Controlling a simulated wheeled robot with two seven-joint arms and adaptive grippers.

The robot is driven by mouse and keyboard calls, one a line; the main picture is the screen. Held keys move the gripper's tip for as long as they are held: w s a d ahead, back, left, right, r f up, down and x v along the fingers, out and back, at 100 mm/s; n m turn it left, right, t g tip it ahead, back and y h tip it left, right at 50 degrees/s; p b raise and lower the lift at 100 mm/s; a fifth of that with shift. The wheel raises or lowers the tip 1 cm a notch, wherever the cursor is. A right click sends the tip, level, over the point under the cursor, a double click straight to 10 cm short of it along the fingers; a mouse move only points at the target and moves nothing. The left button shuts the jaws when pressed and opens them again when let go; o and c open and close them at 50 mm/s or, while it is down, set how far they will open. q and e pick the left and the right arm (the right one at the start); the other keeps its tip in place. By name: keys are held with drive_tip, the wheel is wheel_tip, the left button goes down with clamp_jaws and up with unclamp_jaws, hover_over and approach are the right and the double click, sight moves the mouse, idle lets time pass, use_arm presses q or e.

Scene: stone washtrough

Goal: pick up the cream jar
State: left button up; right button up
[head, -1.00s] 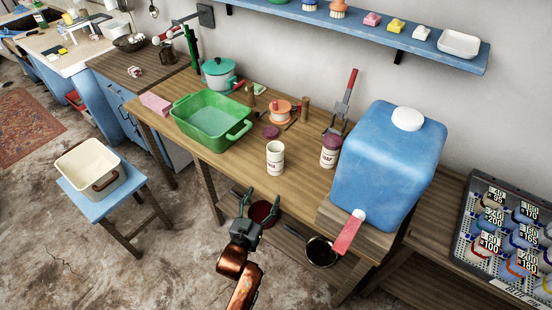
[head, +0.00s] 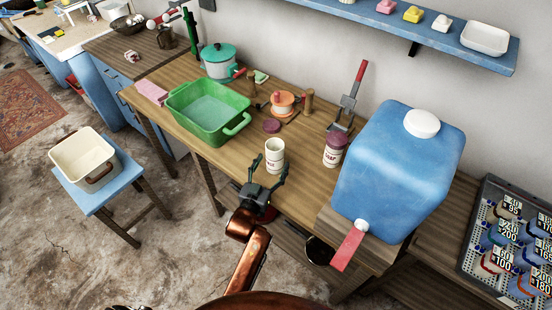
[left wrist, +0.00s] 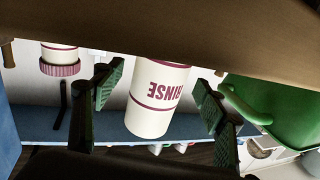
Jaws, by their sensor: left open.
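The cream jar (head: 274,158) stands upright near the front edge of the wooden table, with its top uncovered. In the left wrist view the jar (left wrist: 158,98) appears upside down, with RINSE in dark red letters. My left gripper (head: 269,175) is open, just in front of the jar at the table edge. In the left wrist view the jar shows between the two spread fingers (left wrist: 160,92), with gaps on both sides; I cannot tell how deep it is between them. My right gripper is not in view.
A similar jar with a purple lid (head: 335,150) stands to the right, by the blue water container (head: 398,165) with its red tap lever (head: 347,249). A green basin (head: 207,113) stands left. A loose purple lid (head: 271,126) and orange spool (head: 283,103) lie behind.

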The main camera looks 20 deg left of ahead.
sight(274, 147)
use_arm(q)
drive_tip(key=shift+w+f, duration=0.15)
drive_tip(key=shift+w, duration=1.3)
drive_tip(key=shift+d, duration=0.1)
drive_tip(key=c, duration=1.3)
drive_tip(key=shift+c, duration=0.5)
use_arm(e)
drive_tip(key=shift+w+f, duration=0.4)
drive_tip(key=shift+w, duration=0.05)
use_arm(q)
drive_tip(key=shift+r, duration=0.2)
